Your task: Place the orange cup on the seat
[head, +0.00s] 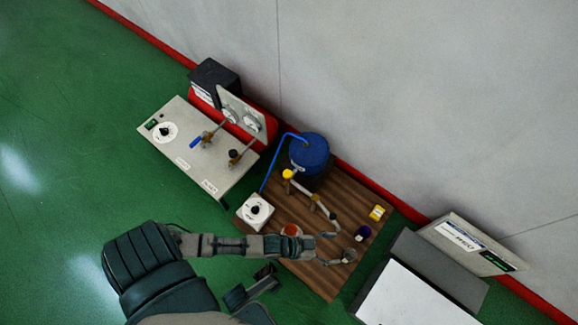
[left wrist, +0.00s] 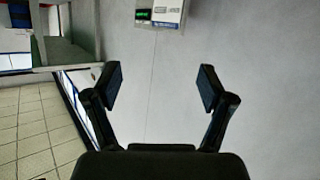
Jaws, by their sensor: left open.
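The orange cup (head: 291,230) stands on the brown wooden table in the head view. My left forearm partly hides it from below. My left gripper (head: 335,248) is past the cup, to its right, low over the table and pointing right. It is open, and the left wrist view shows nothing between its fingers (left wrist: 160,90). A small round grey fitting (head: 349,256) lies close by its fingertips. I cannot tell whether this is the seat. My right gripper cannot be made out.
A grey panel table (head: 180,125) stands at the upper left. A white-topped unit (head: 405,300) stands at the lower right.

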